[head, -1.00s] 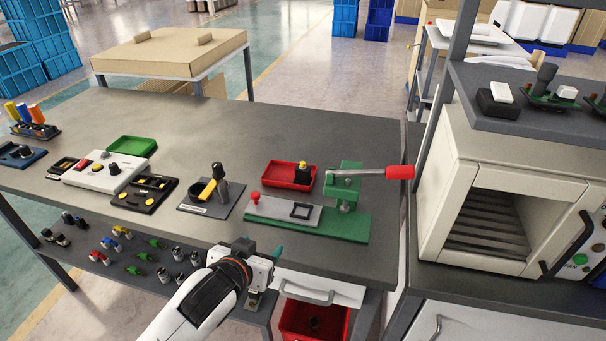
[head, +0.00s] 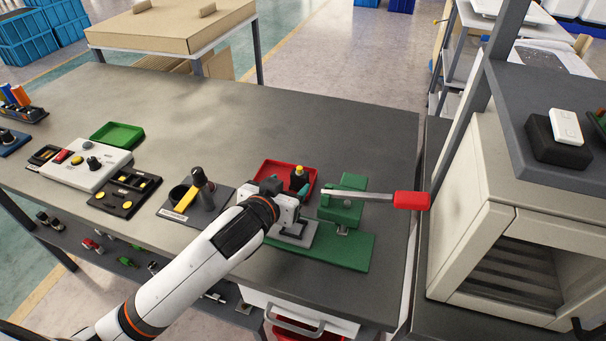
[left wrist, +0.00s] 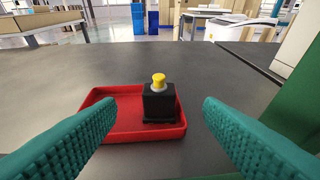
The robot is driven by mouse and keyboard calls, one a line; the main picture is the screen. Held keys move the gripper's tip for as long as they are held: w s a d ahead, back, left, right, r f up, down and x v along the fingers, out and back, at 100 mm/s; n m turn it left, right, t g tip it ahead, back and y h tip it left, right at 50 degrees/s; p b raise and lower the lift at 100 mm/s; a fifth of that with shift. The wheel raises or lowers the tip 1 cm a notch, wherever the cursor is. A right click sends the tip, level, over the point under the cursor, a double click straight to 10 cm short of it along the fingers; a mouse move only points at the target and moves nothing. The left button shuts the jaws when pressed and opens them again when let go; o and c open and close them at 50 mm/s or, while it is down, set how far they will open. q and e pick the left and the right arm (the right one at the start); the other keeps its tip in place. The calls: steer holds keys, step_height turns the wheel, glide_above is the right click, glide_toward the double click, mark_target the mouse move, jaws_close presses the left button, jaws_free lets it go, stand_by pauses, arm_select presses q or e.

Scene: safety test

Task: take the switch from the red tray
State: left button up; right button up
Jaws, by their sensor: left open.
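The switch (left wrist: 159,101) is a black block with a yellow button on top. It stands upright in the right part of the red tray (left wrist: 105,128) in the left wrist view. In the head view the switch (head: 299,178) shows just beyond my left gripper, in the red tray (head: 270,168). My left gripper (left wrist: 158,135) is open, its two teal fingers apart and empty, pointing at the tray. The switch lies ahead between the finger directions, not touched. In the head view my left gripper (head: 294,201) partly hides the tray's front. My right gripper is not in view.
A green press (head: 345,205) with a red-handled lever (head: 411,200) stands right of my left gripper, on a green base. A black holder with a yellow-handled tool (head: 188,197) stands to the left. A green tray (head: 117,134) lies farther left. The table's back is clear.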

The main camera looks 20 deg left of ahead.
mark_target(298, 175)
arm_select(q)
steer(key=x, duration=0.3)
steer(key=shift+w+f, duration=0.1)
steer(key=shift+w, duration=0.15)
steer(key=shift+w+d+f, duration=0.1)
steer(key=shift+w+f, duration=0.1)
steer(key=shift+w, duration=0.3)
steer(key=x, duration=0.4)
steer(key=shift+w+f, duration=0.1)
steer(key=shift+w, duration=0.2)
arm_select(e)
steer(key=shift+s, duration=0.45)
arm_select(q)
steer(key=c, duration=1.1)
